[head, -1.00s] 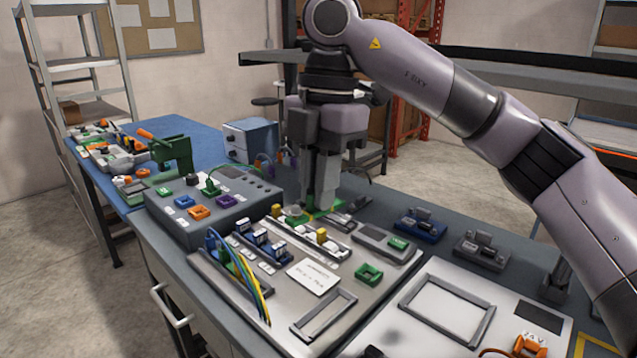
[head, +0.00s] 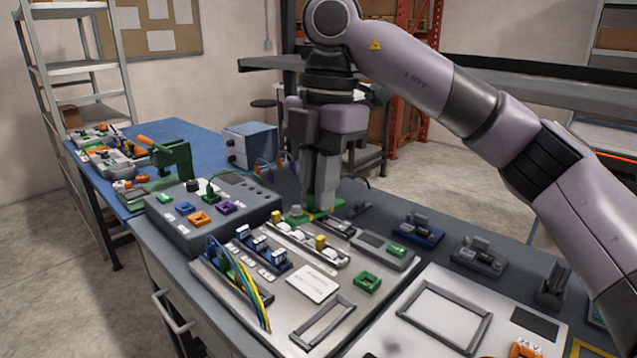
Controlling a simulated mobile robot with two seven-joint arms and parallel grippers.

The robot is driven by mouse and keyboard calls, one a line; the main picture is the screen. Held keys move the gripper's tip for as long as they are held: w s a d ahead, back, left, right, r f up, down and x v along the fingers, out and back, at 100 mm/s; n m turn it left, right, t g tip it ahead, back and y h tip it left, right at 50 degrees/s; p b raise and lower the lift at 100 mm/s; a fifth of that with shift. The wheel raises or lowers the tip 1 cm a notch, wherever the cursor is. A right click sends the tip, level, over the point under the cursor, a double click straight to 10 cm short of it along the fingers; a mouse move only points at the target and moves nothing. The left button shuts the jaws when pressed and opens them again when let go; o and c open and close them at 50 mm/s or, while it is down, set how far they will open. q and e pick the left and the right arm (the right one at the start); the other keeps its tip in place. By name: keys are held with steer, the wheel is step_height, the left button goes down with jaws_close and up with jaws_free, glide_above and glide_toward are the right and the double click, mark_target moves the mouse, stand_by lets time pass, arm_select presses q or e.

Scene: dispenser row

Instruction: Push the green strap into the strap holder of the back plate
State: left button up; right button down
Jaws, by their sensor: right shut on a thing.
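My right gripper (head: 318,208) points straight down at the back edge of the grey back plate (head: 345,318). It is shut on a green strap (head: 298,218), a thin green piece that shows low at its fingertips and to their left. The fingers hide part of the strap. The strap holder cannot be made out clearly; a rail with white and yellow parts (head: 300,240) lies just in front of the fingers. I cannot tell whether the strap touches a holder. My left gripper is not in view.
A grey box with coloured sockets (head: 222,190) stands close to the left of the gripper. Blue and yellow cables (head: 252,290) arch over the plate's left part. A blue fixture (head: 418,231) and a grey fixture (head: 478,256) stand to the right. A framed panel (head: 440,318) lies front right.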

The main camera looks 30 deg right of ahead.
steer(key=shift+r, duration=0.1)
stand_by(0.3)
steer(key=shift+d+r+p, duration=0.1)
steer(key=shift+r+p, duration=0.85)
steer(key=shift+p, duration=0.05)
steer(key=shift+r, duration=0.5)
steer(key=shift+f, duration=0.1)
steer(key=shift+h, duration=0.6)
steer(key=shift+w+d+f+b, duration=0.15)
steer(key=shift+f+b, duration=0.8)
steer(key=shift+f, duration=2.9)
steer(key=shift+d+f+b, duration=0.15)
steer(key=shift+f+b, duration=0.8)
steer(key=shift+f, duration=2.9)
steer(key=shift+w+d+f+b, duration=0.15)
steer(key=shift+f+b, duration=0.8)
steer(key=shift+f, duration=2.9)
steer(key=shift+s+f+b, duration=0.1)
steer(key=shift+f+b, duration=0.2)
steer(key=shift+f+b, duration=0.3)
steer(key=shift+f, duration=0.1)
